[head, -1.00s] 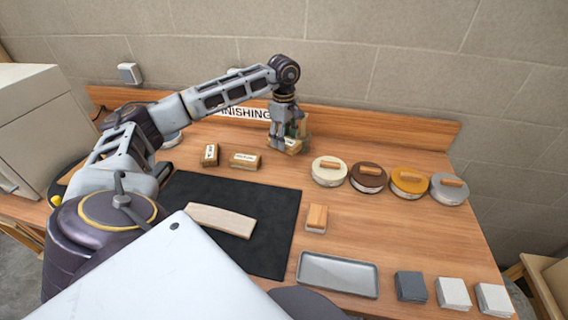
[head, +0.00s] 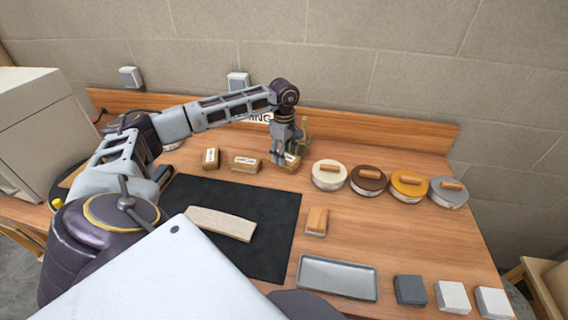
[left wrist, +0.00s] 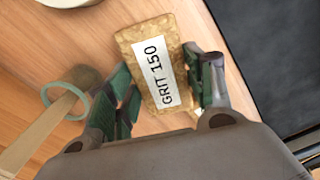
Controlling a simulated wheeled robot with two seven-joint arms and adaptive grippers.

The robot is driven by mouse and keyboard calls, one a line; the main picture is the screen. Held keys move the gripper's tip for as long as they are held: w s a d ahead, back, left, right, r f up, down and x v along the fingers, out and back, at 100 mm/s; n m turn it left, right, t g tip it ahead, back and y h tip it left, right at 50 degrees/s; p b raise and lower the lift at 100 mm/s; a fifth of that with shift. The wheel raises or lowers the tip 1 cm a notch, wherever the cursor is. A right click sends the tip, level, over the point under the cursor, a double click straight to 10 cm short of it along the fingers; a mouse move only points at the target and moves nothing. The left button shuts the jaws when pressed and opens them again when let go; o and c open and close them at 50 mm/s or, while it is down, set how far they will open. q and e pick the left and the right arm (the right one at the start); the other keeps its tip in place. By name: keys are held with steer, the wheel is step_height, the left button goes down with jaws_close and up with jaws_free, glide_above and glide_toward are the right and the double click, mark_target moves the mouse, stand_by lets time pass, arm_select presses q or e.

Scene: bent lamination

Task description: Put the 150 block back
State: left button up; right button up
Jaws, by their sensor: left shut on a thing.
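The 150 block (left wrist: 152,62) is a brown cork-like block with a white "GRIT 150" label, seen in the left wrist view between my left fingers. In the head view the block (head: 293,161) shows partly beside the fingers, low at the back of the bench. My left gripper (head: 279,160) is shut on it; its green-padded fingers flank the block in the left wrist view (left wrist: 166,85). I cannot tell whether the block touches the bench. Two similar labelled blocks, one upright-looking (head: 210,157) and one lying wide (head: 246,164), stand to its left. My right gripper is out of view.
Several round tins with wooden-handled tops, the nearest cream (head: 328,175), stand right of the block. A greenish item (head: 304,128) stands close behind my gripper. A grey tray (head: 338,277) lies in front.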

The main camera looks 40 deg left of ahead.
arm_select(q)
step_height(320, 180, down, 4)
steer(key=shift+r, duration=0.1)
steer(key=shift+f, duration=0.4)
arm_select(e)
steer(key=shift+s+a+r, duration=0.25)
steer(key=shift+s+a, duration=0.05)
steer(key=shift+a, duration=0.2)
arm_select(q)
steer(key=shift+f, duration=0.15)
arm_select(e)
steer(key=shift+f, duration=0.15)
arm_select(q)
steer(key=o, duration=0.7)
steer(key=shift+o, duration=1.4)
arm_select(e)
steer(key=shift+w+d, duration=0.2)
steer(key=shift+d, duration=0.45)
